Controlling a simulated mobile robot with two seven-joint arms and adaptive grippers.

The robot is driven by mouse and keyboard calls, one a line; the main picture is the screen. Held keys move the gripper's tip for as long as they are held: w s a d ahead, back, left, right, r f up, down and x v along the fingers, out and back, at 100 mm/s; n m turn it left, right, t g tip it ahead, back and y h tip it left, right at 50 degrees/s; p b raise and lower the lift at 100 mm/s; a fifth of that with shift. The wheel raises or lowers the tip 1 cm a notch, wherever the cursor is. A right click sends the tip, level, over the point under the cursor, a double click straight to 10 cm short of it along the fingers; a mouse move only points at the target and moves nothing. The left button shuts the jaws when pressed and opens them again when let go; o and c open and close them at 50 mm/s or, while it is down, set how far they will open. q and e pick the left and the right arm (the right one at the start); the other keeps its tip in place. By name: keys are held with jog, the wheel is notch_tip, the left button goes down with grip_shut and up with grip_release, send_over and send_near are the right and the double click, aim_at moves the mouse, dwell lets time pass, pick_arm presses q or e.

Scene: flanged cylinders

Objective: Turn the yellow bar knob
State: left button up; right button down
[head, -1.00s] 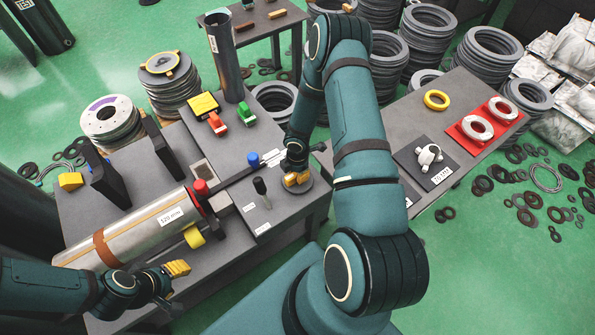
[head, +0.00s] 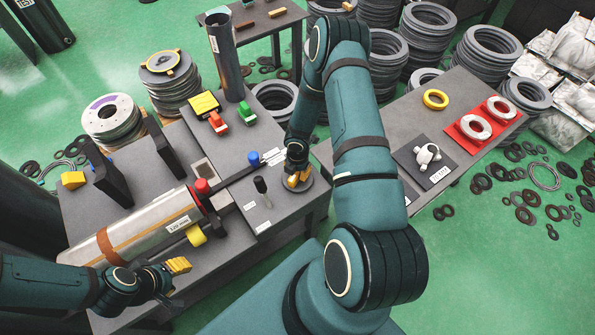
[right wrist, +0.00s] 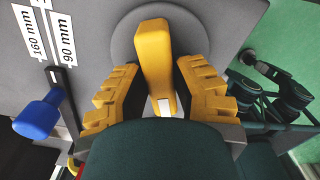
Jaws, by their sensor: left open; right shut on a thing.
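The yellow bar knob (right wrist: 155,50) stands on a round grey disc (right wrist: 122,38) in the right wrist view. Its white-marked end points toward my wrist. My right gripper (right wrist: 157,80) has its ridged yellow fingers on either side of the bar and is shut on it. In the head view my right gripper (head: 298,180) reaches down onto the disc, and its fingers largely hide the knob. My left gripper (head: 178,267) is open and empty at the lower left, in front of the steel cylinder (head: 140,225).
A blue-knobbed slider (head: 254,158) with size labels and a black upright lever (head: 261,187) are close to the disc. A red knob (head: 202,187) and a yellow knob (head: 196,235) are by the cylinder's end. The right table (head: 400,120) stands beyond my right arm.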

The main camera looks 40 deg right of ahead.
jog(key=c, duration=0.7)
grip_release()
jog(key=shift+c, duration=0.2)
jog(key=shift+r, duration=0.1)
notch_tip(320, 180, up, 12)
